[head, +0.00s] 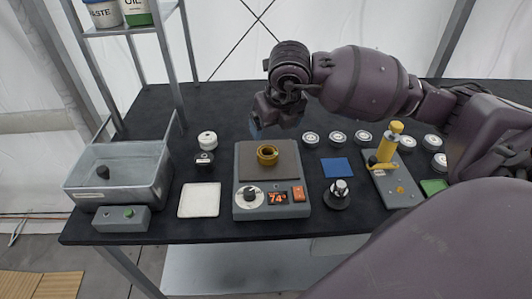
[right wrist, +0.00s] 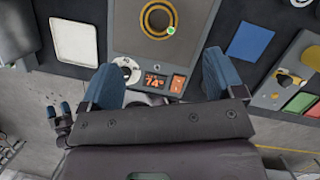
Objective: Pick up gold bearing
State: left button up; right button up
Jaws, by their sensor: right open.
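The gold bearing (head: 267,154) is a ring lying flat on the brown top of a grey heating device (head: 246,204) with a lit display reading about 74. In the right wrist view the bearing (right wrist: 158,18) shows at the top edge, with a green dot on its rim. My right gripper (head: 257,126) is above and behind the device in the head view, apart from the bearing. In the right wrist view its blue fingers (right wrist: 164,80) are spread with nothing between them.
A grey bin (head: 120,178) stands at the left. A white pad (head: 199,200) and a blue pad (head: 336,167) flank the device. A yellow press (head: 388,148) on a grey base stands at the right. Several small round containers line the back.

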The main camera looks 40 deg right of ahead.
aim_at(268, 150)
jog(key=x, duration=0.4)
jog(key=shift+w+f, duration=0.1)
jog(key=shift+f, duration=0.2)
jog(key=shift+x, duration=0.9)
jog(key=x, duration=0.4)
jog(key=shift+f+b, duration=0.2)
jog(key=shift+b, duration=0.1)
jog(key=c, duration=1)
